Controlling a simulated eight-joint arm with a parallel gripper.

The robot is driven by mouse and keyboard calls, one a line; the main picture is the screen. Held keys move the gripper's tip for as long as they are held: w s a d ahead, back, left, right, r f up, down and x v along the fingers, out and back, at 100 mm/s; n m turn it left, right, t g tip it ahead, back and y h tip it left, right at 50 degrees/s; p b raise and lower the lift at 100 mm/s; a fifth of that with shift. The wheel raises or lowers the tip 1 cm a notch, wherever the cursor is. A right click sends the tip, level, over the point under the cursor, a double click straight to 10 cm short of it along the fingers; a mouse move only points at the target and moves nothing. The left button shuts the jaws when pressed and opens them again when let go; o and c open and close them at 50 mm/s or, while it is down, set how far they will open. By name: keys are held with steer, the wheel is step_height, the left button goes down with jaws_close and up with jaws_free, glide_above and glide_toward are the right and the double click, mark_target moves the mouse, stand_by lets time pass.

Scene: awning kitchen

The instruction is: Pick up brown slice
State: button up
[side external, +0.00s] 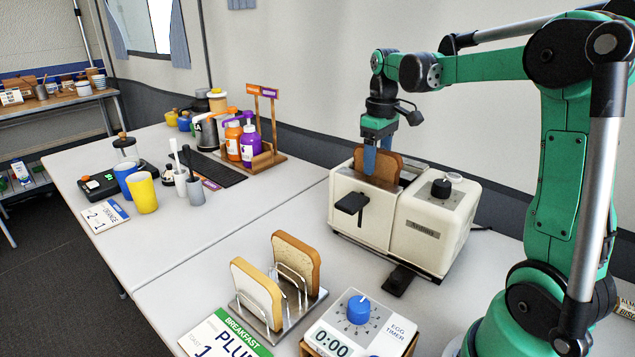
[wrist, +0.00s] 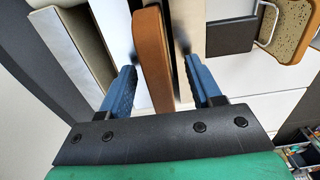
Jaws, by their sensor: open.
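A brown slice (side external: 387,166) stands upright in the slot of the cream toaster (side external: 362,222), its top part sticking out. My gripper (side external: 376,163) is pointed down over the toaster, its blue fingers at the slice. In the wrist view the brown slice (wrist: 153,62) lies between the two open fingers of my gripper (wrist: 160,85), with a gap on both sides. The slice's lower part is hidden inside the toaster. Two paler bread slices (side external: 258,290) stand in a metal wire rack on the table, in front of the toaster.
A blue-knobbed egg timer (side external: 358,310) and a green-and-white card (side external: 226,335) stand near the rack. Cups (side external: 143,192), bottles (side external: 250,143) and a black mat (side external: 213,172) are on the table to the left. The table between cups and toaster is mostly clear.

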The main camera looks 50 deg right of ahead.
steer(key=shift+f, duration=0.45)
jaws_close()
